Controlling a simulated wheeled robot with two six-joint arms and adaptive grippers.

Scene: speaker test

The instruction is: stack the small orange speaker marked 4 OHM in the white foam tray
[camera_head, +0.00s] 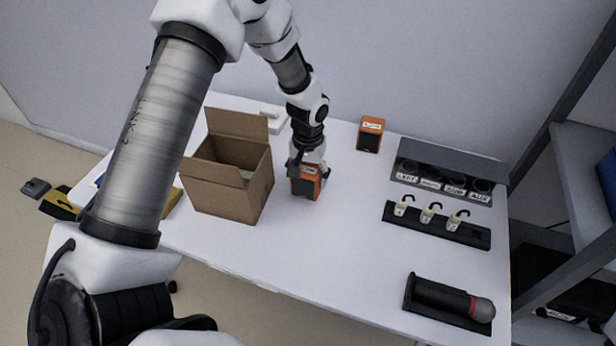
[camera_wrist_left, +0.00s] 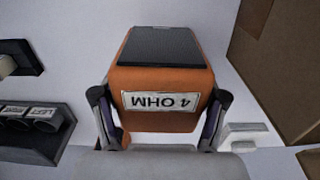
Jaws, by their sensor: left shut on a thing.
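The small orange speaker (camera_head: 305,187) stands near the middle of the table, just right of the cardboard box. In the left wrist view its label on the orange speaker (camera_wrist_left: 160,101) reads 4 OHM. My left gripper (camera_head: 308,172) is shut on it, with one finger on each side in the left wrist view (camera_wrist_left: 160,120). I cannot tell whether the speaker touches the table. A small white block-like thing, probably the foam tray (camera_head: 272,118), lies behind the box, partly hidden by it; it also shows in the left wrist view (camera_wrist_left: 246,138). My right gripper is not in view.
The open cardboard box (camera_head: 228,190) stands close left of the speaker. A second orange speaker (camera_head: 370,136) stands at the back. A grey labelled socket panel (camera_head: 450,180), a black hook rack (camera_head: 437,226) and a microphone in a black holder (camera_head: 448,302) fill the right side. Front middle is clear.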

